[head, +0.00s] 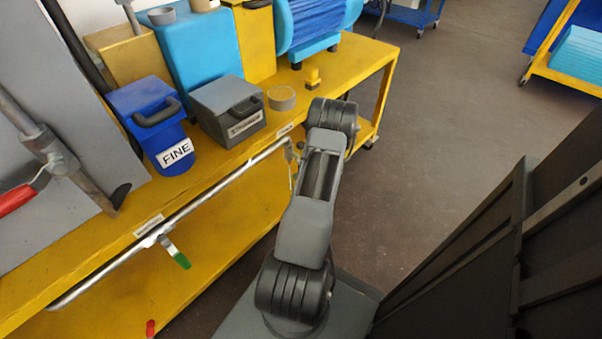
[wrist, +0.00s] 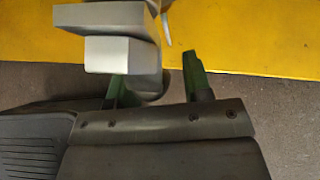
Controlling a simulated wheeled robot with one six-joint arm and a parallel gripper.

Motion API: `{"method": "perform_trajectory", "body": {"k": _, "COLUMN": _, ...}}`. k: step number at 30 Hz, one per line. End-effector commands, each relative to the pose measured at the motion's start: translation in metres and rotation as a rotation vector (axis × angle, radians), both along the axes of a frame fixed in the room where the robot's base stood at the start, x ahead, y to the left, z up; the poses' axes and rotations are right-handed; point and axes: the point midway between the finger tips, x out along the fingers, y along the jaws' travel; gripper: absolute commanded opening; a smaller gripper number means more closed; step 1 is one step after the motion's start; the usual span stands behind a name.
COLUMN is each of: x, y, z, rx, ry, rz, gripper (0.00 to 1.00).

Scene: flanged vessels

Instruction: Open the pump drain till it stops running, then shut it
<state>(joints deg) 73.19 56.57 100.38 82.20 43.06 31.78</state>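My gripper (wrist: 154,78) shows in the wrist view with its two green-edged fingers spread apart. A grey metal fitting (wrist: 118,52) with a blocky end reaches in from above, and its rounded lower part lies between the fingers. A gap shows beside the right finger; contact on the left is hidden. In the head view my arm hides the gripper. A small grey tap (head: 292,152) sits at the right end of the pipe, beside my arm. A green-handled valve (head: 180,258) hangs further left. The labels are too small to read, so I cannot tell which is the pump drain. No running liquid is visible.
The yellow bench (head: 110,270) carries a blue box marked FINE (head: 165,125), a grey case (head: 228,108) and a blue motor (head: 315,22). A grey pipe (head: 190,213) runs along its front. A red handle (head: 16,200) juts in at left.

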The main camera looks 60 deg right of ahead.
Motion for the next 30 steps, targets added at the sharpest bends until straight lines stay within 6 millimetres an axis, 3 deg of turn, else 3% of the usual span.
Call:
{"method": "perform_trajectory", "body": {"k": 11, "x": -0.005, "y": 0.001, "z": 0.005, "rx": 0.004, "ry": 0.000, "rz": -0.001, "gripper": 0.50}}
{"method": "perform_trajectory", "body": {"k": 30, "x": -0.084, "y": 0.000, "z": 0.086, "rx": 0.003, "ry": 0.000, "rz": -0.001, "gripper": 0.50}}
